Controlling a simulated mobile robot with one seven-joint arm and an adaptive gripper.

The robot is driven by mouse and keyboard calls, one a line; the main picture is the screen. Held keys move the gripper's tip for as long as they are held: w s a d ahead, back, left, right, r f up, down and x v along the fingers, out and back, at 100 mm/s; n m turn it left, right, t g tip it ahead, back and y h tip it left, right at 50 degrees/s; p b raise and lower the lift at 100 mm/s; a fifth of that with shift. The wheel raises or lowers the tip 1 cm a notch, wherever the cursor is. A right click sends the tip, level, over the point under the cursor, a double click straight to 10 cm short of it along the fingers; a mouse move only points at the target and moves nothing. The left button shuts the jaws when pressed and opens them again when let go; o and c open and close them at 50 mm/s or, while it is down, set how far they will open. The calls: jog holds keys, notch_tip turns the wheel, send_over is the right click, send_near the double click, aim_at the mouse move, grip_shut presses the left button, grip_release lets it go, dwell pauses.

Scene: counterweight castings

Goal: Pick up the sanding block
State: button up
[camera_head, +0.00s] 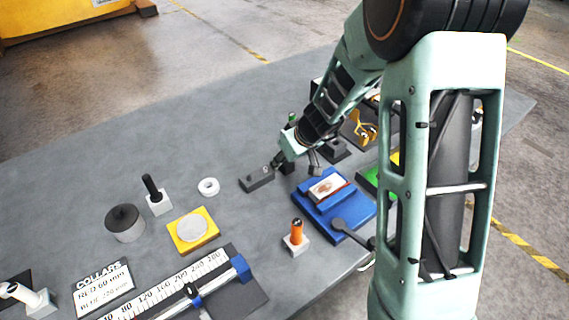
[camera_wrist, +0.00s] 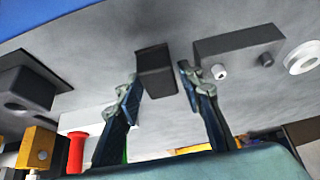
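The sanding block appears to be the small dark grey block (camera_wrist: 156,72) in the middle of the wrist view. It lies on the grey table, and a dark piece of it shows by my fingers in the head view (camera_head: 286,169). My gripper (camera_wrist: 160,80) is open, with one finger on each side of the block. Its fingertips look close to the block's sides, with a narrow gap showing at each. My gripper also shows in the head view (camera_head: 295,166), low over the table, where the arm partly hides the block.
A grey bar with two pegs (camera_head: 257,178) lies just left of the block; it also shows close to one finger in the wrist view (camera_wrist: 240,48). A blue fixture (camera_head: 340,218) stands in front to the right. A white ring (camera_head: 208,187) lies farther left. The table's back left is clear.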

jog(key=shift+c, duration=0.5)
grip_shut()
jog(key=shift+r, duration=0.1)
